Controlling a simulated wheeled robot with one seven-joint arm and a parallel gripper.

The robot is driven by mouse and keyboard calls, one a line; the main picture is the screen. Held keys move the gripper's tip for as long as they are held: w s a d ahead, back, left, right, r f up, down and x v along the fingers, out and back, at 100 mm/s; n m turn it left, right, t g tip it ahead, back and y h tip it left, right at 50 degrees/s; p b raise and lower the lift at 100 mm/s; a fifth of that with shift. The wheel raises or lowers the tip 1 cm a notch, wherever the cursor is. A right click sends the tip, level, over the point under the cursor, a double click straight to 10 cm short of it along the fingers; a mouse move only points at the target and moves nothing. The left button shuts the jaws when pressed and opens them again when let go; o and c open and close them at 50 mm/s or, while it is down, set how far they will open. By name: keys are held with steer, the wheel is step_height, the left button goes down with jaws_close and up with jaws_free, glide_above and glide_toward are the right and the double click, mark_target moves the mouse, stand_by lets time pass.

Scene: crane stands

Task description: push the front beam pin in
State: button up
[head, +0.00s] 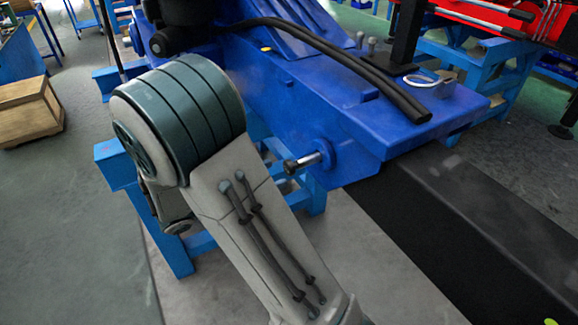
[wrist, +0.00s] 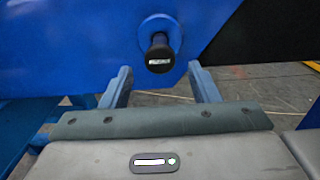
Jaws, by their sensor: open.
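The beam pin (head: 303,162) sticks out sideways from the round boss on the side of the blue crane beam (head: 340,120), a metal shaft with a dark end. In the wrist view the pin (wrist: 159,55) is seen end-on, a black knob in the blue round collar (wrist: 160,32), just above the middle of the picture. My gripper (wrist: 160,80) is open, its two fingers apart below and to either side of the pin. Nothing is between the fingers.
Blue support trestles (head: 185,245) stand under the beam, close behind my arm. A black beam section (head: 440,220) runs to the lower right. Black hoses (head: 350,60) lie on top of the blue beam. A wooden crate (head: 28,112) sits on the floor at the left, with clear floor in front.

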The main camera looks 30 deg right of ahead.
mark_target(286, 169)
steer(key=shift+w+d, duration=0.1)
steer(key=shift+d, duration=2.7)
